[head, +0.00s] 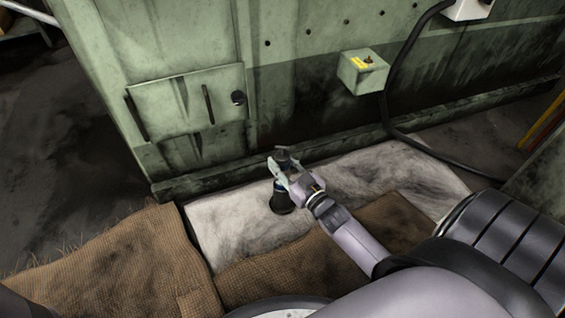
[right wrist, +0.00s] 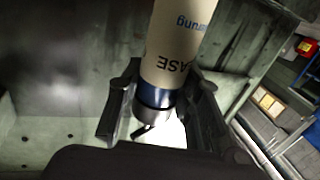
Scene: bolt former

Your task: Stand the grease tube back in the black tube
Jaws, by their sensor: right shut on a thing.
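My right gripper (head: 281,174) is shut on the grease tube, low over the pale mat by the green machine. In the right wrist view the grease tube (right wrist: 178,45) is white with dark lettering, a blue band and a grey end piece. The gripper's fingers (right wrist: 158,112) lie on either side of its banded end. In the head view the gripper covers most of the tube. A black flared piece (head: 282,203), which looks like the black tube, shows directly below the fingers. I cannot tell whether the grease tube is inside it or above it. My left gripper is not in view.
The green machine wall (head: 185,60) stands close behind, with a small green box (head: 362,70) and a black cable (head: 388,95). The pale mat (head: 225,222) is clear left of the gripper. Brown sacking (head: 120,265) covers the floor in front.

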